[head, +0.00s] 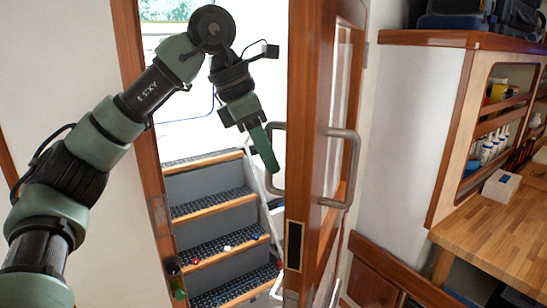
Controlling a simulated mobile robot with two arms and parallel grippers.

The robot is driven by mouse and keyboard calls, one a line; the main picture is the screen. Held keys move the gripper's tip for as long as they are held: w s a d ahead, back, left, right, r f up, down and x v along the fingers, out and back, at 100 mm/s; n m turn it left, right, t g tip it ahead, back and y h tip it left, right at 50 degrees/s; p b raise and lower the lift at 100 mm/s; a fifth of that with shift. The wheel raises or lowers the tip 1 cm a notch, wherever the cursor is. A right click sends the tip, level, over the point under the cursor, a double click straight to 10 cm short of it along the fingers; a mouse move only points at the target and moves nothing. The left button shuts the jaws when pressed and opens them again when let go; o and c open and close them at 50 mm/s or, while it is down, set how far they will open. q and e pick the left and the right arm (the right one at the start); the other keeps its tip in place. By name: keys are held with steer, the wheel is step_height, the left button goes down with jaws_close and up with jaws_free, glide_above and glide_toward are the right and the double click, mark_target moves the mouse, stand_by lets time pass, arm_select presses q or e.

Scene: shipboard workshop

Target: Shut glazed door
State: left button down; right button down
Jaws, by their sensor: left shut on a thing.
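The glazed door (306,140) has a brown wooden frame and stands open, seen nearly edge-on, at the right of the doorway. A metal bar handle (280,126) is on its left face and another handle (352,165) is on its right face. My left gripper (268,160) reaches across the doorway from the left. Its green fingers are shut on the left-face handle, covering part of that bar. A dark lock plate (293,246) shows on the door's edge. My right gripper is not in view.
Stairs (205,206) with dark treads and wooden edges lie beyond the doorway, with small coloured items on them. The wooden door jamb (130,60) stands at left. A workbench (500,235) and a shelf cabinet (440,130) fill the right side.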

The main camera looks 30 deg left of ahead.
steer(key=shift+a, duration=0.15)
arm_select(q)
steer(key=c, duration=1.4)
jaws_free()
steer(key=shift+d, duration=0.1)
steer(key=shift+w, duration=0.1)
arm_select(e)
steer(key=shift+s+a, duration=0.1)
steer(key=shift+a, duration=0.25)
arm_select(q)
steer(key=shift+r, duration=0.1)
steer(key=v, duration=0.7)
steer(key=shift+r, duration=0.3)
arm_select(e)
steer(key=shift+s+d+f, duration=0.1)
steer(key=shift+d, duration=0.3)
